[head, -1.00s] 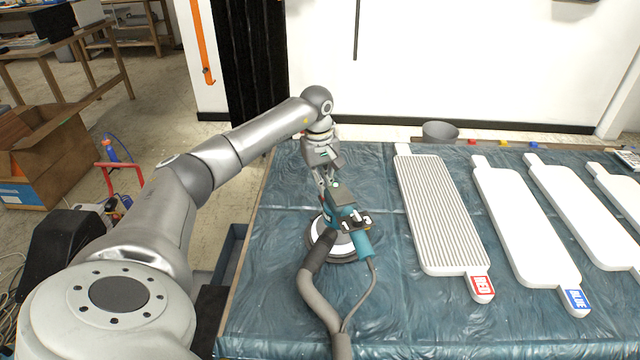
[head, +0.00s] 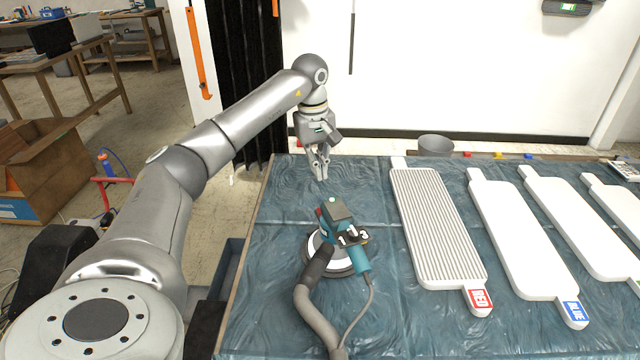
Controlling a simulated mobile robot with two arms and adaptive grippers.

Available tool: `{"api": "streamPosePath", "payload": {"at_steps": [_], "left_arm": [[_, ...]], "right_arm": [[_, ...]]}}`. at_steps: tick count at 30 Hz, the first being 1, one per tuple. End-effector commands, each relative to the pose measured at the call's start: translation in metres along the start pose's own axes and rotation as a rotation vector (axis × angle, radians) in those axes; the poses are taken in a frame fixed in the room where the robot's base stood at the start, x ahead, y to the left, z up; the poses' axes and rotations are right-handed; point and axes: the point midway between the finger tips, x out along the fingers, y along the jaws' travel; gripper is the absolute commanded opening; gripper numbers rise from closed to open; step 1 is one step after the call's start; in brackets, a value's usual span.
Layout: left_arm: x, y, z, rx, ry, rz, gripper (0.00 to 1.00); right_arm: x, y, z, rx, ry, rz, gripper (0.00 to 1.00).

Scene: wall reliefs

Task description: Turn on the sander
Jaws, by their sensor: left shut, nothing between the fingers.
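The teal sander (head: 338,238) sits on its round pad on the plastic-covered table. A grey hose and a thin cable run from it toward the front edge. A small green spot shows on its top, and a red part on its left side. My left gripper (head: 321,177) is shut and empty, pointing down above the table just behind the sander, apart from it. My right gripper is not in view.
A ribbed white panel (head: 438,225) marked RED and a smooth white panel (head: 522,240) marked BLUE lie right of the sander, with more panels beyond. A grey bucket (head: 436,146) stands at the back. The blue covered table (head: 285,205) is clear left of the sander.

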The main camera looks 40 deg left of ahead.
Motion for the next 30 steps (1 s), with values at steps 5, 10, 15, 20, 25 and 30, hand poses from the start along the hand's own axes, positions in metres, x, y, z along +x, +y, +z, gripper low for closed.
{"api": "streamPosePath", "payload": {"at_steps": [5, 10, 15, 20, 25, 30], "left_arm": [[-0.02, 0.0, 0.0, -0.001, 0.0, 0.0, 0.0], [-0.024, 0.0, 0.0, 0.0, -0.001, -0.001, 0.0], [-0.024, 0.0, 0.0, 0.0, -0.001, -0.001, 0.0], [-0.024, 0.0, 0.0, 0.0, 0.0, -0.001, 0.0], [-0.023, 0.0, 0.0, 0.0, 0.0, -0.001, 0.0], [-0.023, 0.0, 0.0, 0.0, -0.001, -0.001, 0.0]], "right_arm": [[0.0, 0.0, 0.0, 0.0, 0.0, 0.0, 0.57], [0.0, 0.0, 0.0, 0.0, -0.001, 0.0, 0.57], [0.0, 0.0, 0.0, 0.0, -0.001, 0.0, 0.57], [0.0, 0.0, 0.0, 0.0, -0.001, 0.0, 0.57], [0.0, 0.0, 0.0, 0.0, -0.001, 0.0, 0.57], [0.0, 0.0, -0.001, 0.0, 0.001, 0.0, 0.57]]}}
